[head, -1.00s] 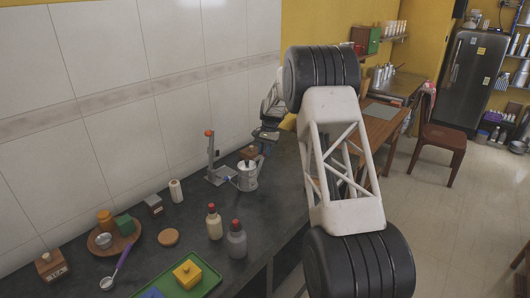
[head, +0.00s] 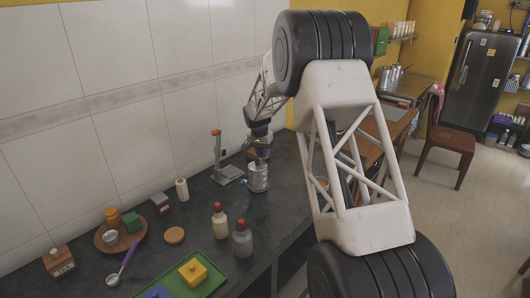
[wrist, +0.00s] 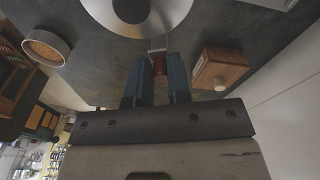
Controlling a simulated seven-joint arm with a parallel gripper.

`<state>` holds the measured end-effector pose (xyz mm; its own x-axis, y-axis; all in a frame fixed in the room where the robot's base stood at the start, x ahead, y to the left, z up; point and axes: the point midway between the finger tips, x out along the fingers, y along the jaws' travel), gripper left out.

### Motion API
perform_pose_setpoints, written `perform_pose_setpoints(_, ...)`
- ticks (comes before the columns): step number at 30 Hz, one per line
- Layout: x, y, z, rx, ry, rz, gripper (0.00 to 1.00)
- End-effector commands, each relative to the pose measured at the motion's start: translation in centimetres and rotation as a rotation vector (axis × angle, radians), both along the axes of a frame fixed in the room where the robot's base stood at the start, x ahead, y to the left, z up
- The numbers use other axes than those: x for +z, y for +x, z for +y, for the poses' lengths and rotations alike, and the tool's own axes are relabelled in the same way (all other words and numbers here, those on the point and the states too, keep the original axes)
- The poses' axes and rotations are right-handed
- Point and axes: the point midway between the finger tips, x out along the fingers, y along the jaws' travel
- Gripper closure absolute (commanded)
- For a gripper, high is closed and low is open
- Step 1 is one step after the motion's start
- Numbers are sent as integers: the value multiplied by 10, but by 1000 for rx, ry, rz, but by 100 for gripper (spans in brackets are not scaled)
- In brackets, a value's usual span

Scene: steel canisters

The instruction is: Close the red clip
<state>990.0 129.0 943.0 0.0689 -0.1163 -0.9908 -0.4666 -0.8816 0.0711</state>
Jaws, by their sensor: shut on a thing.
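The steel canister (head: 257,179) stands on the dark counter beside the wall. Its round metal top also fills the upper edge of the wrist view (wrist: 165,18). In the head view my gripper (head: 260,146) is just above the canister, and the clip is hidden there. I cannot tell whether the clip is latched.
A stand with a red-tipped upright (head: 217,150) is left of the canister. A wooden box (wrist: 220,68) is close to my right finger in the wrist view. Two red-capped bottles (head: 221,222) (head: 242,240) and a green tray (head: 206,280) are nearer on the counter.

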Motion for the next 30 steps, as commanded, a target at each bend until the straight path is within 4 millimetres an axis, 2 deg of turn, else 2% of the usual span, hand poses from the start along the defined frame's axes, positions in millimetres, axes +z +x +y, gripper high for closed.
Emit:
perform_pose_setpoints(13, 0, -14, 13, 0, -11, -9, 100)
perform_pose_setpoints(30, -1, -16, 15, 0, -11, -8, 100)
